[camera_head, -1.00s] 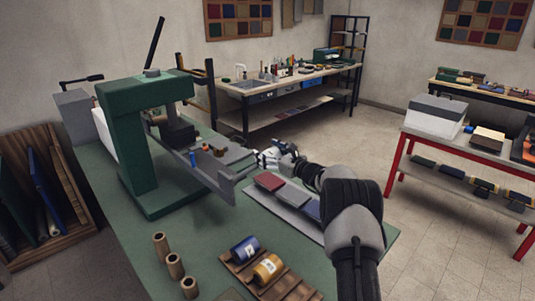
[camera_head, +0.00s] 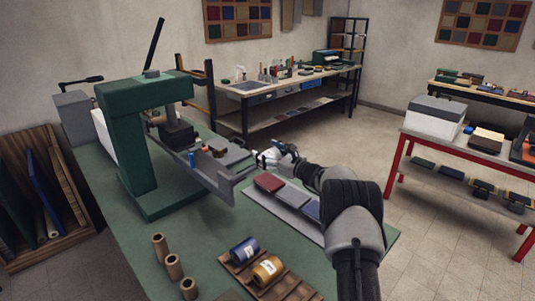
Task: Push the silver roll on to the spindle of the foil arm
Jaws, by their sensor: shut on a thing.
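The green press (camera_head: 140,140) stands on the green bench at left. A grey arm-like bar (camera_head: 212,178) reaches from it toward my gripper; I take it for the foil arm, but its spindle cannot be made out. My gripper (camera_head: 268,158) is just beyond the bar's right end, small and partly hidden behind my own wrist. It is shut on a small pale, silvery thing (camera_head: 262,160), which looks like the silver roll. Whether the roll touches or surrounds a spindle is too small to tell.
A blue roll (camera_head: 244,250) and a gold roll (camera_head: 267,269) lie in a wooden rack (camera_head: 290,285) at the front. Several brown tubes (camera_head: 173,266) stand left of it. Red and dark books (camera_head: 269,183) lie on a grey board right of the press. Bare green bench lies between.

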